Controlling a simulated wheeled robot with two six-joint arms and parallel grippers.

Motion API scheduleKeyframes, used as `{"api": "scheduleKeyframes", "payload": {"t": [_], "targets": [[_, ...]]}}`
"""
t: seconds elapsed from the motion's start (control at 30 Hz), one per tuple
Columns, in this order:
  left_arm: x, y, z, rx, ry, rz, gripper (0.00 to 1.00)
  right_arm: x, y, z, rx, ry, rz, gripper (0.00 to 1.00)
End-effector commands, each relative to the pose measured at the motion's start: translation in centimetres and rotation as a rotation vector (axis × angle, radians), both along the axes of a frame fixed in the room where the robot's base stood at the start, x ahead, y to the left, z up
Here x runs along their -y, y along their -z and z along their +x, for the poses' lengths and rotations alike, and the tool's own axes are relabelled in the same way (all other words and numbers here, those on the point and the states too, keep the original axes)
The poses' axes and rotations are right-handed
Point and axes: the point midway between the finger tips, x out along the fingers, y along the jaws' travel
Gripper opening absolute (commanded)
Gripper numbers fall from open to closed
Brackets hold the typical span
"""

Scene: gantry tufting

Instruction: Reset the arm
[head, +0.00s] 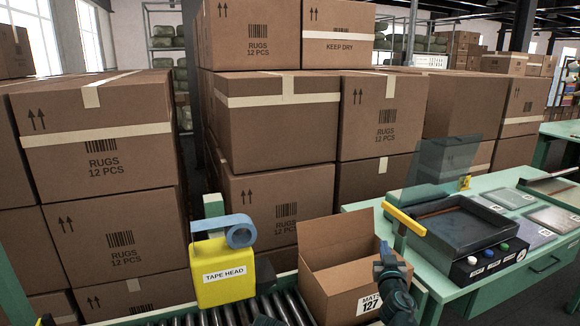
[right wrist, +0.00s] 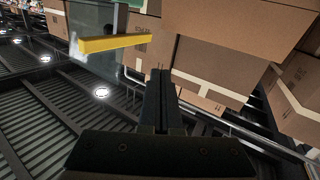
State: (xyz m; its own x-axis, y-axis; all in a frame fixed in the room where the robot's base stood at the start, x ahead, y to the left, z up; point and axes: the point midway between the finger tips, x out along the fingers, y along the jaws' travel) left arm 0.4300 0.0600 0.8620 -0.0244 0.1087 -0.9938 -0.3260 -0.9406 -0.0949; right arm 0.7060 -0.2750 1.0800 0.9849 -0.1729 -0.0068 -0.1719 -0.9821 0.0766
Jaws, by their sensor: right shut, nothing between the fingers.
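My right gripper (head: 384,250) is over the right side of the open carton labelled MAT 127 (head: 340,285). It is shut and empty. In the right wrist view its two dark fingers (right wrist: 160,78) are together with nothing between them. My right arm comes in from the bottom, in front of the carton's right edge. My left gripper cannot be made out; only dark parts show at the bottom edge.
The carton stands on a roller conveyor (head: 275,308), beside a yellow tape head (head: 222,272). A green bench (head: 455,298) at right carries a black machine (head: 462,238) with a yellow handle (head: 404,219). Stacked rug cartons (head: 276,130) block the back.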

Motion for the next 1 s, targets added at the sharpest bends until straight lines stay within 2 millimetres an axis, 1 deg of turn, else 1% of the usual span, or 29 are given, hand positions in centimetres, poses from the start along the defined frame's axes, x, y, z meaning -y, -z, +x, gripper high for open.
{"api": "scheduleKeyframes", "payload": {"t": [0.03, 0.07, 0.17, 0.27, 0.3, 0.37, 0.4, 0.47, 0.5, 0.53, 0.6, 0.7, 0.8, 0.9, 1.0], "targets": [[0.0, -0.3, 0.0, 0.0, 0.0, 0.0, 0.33, -0.5, 0.7, -0.5, -0.042, 0.059, 0.008, 0.0], [0.0, -0.4, 0.0, 0.0, 0.0, 0.0, 0.33, -0.7, 1.3, -0.8, -0.076, 0.097, 0.01, 0.0], [0.0, -0.6, 0.0, 0.0, 0.0, 0.0, 0.33, -1.6, 4.3, -2.4, -0.229, 0.199, 0.02, 0.0], [0.0, -0.9, 0.0, 0.0, 0.0, 0.0, 0.33, -3.7, 8.1, -4.8, -0.435, 0.253, 0.023, 0.0], [0.0, -1.0, 0.0, 0.0, 0.0, 0.0, 0.33, -4.8, 9.7, -6.1, -0.53, 0.258, 0.021, 0.0], [0.0, -1.1, 0.0, 0.0, 0.0, 0.0, 0.33, -6.9, 12.1, -8.3, -0.682, 0.247, 0.013, 0.0], [0.0, -1.3, 0.0, 0.0, 0.0, 0.0, 0.33, -8.4, 13.6, -10.0, -0.789, 0.226, 0.005, 0.0], [0.0, -1.4, 0.0, 0.0, 0.0, 0.0, 0.33, -10.9, 15.7, -12.8, -0.947, 0.179, -0.013, 0.0], [0.0, -1.5, 0.0, 0.0, 0.0, 0.0, 0.33, -12.5, 16.8, -14.7, -1.049, 0.139, -0.026, 0.0], [0.0, -1.5, 0.0, 0.0, 0.0, 0.0, 0.33, -13.6, 17.5, -16.1, -1.118, 0.106, -0.037, 0.0], [0.0, -1.7, 0.0, 0.0, 0.0, 0.0, 0.33, -16.0, 18.6, -19.2, -1.266, 0.023, -0.062, 0.0], [0.0, -1.8, 0.0, 0.0, 0.0, 0.0, 0.33, -18.7, 19.5, -23.0, -1.429, -0.091, -0.098, 0.0], [0.0, -1.9, 0.0, 0.0, 0.0, 0.0, 0.33, -20.4, 19.8, -25.7, -1.538, -0.182, -0.125, 0.0], [0.0, -1.9, 0.0, 0.0, 0.0, 0.0, 0.33, -21.3, 19.8, -27.2, -1.596, -0.237, -0.141, 0.0], [0.0, -1.9, 0.0, 0.0, 0.0, 0.0, 0.33, -21.6, 19.8, -27.7, -1.617, -0.256, -0.146, 0.0]]}}
